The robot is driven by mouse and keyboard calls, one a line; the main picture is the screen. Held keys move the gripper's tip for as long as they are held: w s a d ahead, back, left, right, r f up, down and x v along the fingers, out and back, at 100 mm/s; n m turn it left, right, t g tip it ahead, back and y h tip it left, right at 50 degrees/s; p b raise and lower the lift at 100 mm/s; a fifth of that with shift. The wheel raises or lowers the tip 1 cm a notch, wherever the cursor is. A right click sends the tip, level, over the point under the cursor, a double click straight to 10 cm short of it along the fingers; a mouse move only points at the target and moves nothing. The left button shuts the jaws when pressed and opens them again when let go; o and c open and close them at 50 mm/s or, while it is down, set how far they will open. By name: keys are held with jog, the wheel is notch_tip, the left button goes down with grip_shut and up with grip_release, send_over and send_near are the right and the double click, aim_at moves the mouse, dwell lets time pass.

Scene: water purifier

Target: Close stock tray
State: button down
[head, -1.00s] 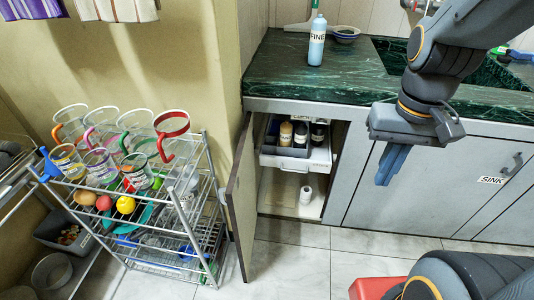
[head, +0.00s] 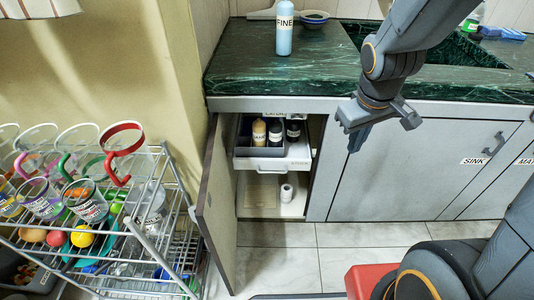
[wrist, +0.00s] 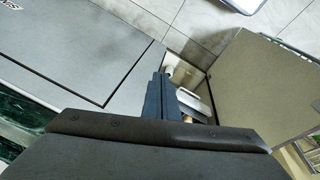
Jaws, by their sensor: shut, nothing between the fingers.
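The stock tray (head: 283,162) is a white drawer inside the open cabinet under the counter. It holds a dark bin with several bottles, one tan (head: 259,131) and others dark with white labels. How far it is pulled out is hard to tell. My gripper (head: 354,147) is shut and empty, in front of the cabinet face, right of the opening and apart from the tray. In the wrist view the shut fingers (wrist: 160,95) point toward the opening, where a pale part of the tray (wrist: 188,98) shows, partly hidden behind them.
The cabinet door (head: 217,205) stands open on the left of the opening. A wire rack (head: 150,225) with cups and fruit stands further left. A blue-white bottle (head: 284,30) stands on the green counter. A white roll (head: 286,192) is on the cabinet floor.

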jog(key=w+a+f+n+t+y+b, duration=0.1)
jog(key=w+a+f+n+t+b, duration=0.15)
jog(key=w+a+f+n, duration=0.45)
jog(key=n+y+b, duration=0.4)
jog(key=n+b, duration=0.1)
jog(key=b, duration=0.1)
send_near(261, 148)
jog(key=s+a+f, duration=0.3)
jog(key=f, duration=0.4)
jog(key=w+t, duration=0.1)
jog(key=w, duration=0.2)
jog(key=shift+w+f, duration=0.1)
jog(key=shift+f, duration=0.05)
jog(key=shift+w, duration=0.6)
jog(key=shift+w+p, duration=0.4)
jog(key=shift+w, duration=0.2)
jog(key=shift+w+p, duration=0.3)
jog(key=shift+w, duration=0.35)
